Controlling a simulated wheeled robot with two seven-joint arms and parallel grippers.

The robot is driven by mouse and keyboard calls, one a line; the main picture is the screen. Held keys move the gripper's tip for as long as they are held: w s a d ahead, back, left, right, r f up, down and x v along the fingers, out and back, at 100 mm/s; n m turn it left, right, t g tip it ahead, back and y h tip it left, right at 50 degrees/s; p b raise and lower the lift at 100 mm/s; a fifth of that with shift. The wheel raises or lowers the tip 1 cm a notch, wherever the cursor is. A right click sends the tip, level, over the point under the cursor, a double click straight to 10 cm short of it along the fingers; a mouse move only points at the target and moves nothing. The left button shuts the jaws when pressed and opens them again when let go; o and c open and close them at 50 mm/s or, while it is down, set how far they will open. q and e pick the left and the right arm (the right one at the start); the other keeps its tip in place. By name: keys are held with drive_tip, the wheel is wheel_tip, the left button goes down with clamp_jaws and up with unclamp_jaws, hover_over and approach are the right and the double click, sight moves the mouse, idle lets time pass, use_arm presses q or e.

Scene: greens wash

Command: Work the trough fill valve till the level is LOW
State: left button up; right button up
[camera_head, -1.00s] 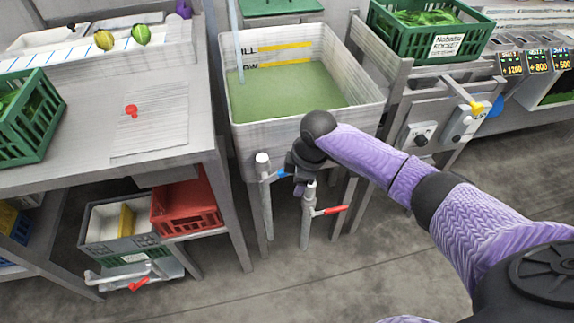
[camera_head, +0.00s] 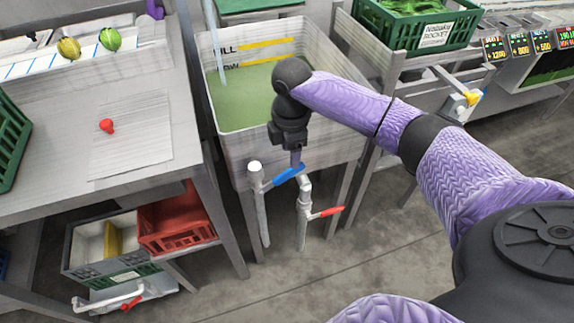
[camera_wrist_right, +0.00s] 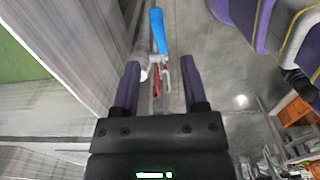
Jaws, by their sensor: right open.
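The trough (camera_head: 300,150) holds green water (camera_head: 247,100), its far edge close under the lower yellow line, beside partly covered "LOW" lettering. An upper line is marked "FILL", its first letter cut off. A thin pale stream or tube (camera_head: 210,50) reaches down into the trough at the left. A blue lever (camera_head: 288,175) sits on the left pipe and a red lever (camera_head: 327,213) on the right pipe. My right gripper (camera_head: 296,160) points down just above the blue lever. In the right wrist view its open fingers (camera_wrist_right: 160,78) are empty, with the blue lever (camera_wrist_right: 158,30) ahead, apart from them.
A green crate (camera_head: 395,30) of leaves stands at the back right. The floor (camera_head: 340,260) in front of the pipes is clear.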

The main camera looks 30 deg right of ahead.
sight(291, 170)
wheel_tip(291, 170, down, 6)
drive_tip(key=shift+b, duration=1.05)
drive_tip(key=shift+f, duration=0.25)
use_arm(q)
drive_tip(key=s+f, duration=0.1)
drive_tip(key=s+a+f, duration=0.1)
drive_tip(key=shift+f+g, duration=0.3)
drive_tip(key=shift+f, duration=0.1)
use_arm(e)
drive_tip(key=shift+r, duration=0.1)
drive_tip(key=c, duration=0.7)
clamp_jaws()
use_arm(q)
drive_tip(key=shift+w+d, duration=0.2)
drive_tip(key=shift+w, duration=0.05)
drive_tip(key=shift+w, duration=0.15)
drive_tip(key=shift+s+a, duration=0.1)
drive_tip(key=shift+s, duration=0.25)
